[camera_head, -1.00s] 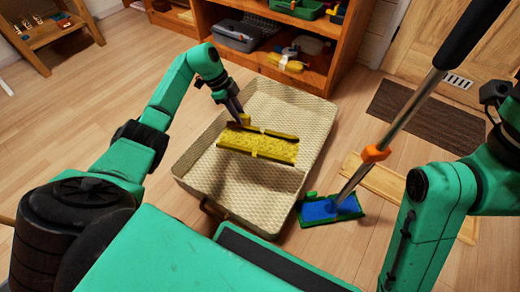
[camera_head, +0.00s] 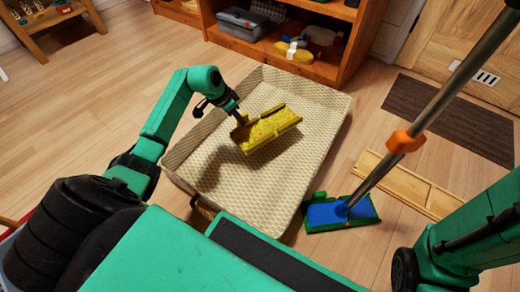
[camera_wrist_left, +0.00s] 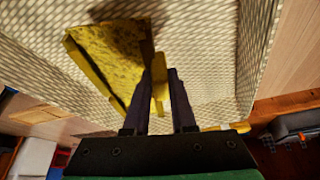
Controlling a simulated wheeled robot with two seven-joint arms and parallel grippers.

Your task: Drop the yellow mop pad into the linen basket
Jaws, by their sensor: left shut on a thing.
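The yellow mop pad (camera_head: 270,128) is tilted, with its long side slanting up to the right, over the inside of the linen basket. The linen basket (camera_head: 240,182) is a wide, shallow, cream woven box on the floor. My left gripper (camera_head: 239,118) is shut on the left edge of the pad, within the basket's outline. In the left wrist view, the pad (camera_wrist_left: 110,55) hangs beside the fingers (camera_wrist_left: 166,82), with a yellow tab between them. I cannot tell whether the pad's lower edge touches the basket floor. My right gripper is out of view.
A mop with a blue and green head (camera_head: 340,212) and an orange clip (camera_head: 405,142) stands right of the basket. A wooden shelf (camera_head: 275,55) with boxes is behind. A dark mat (camera_head: 450,120) lies before the door. Floor left of the basket is clear.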

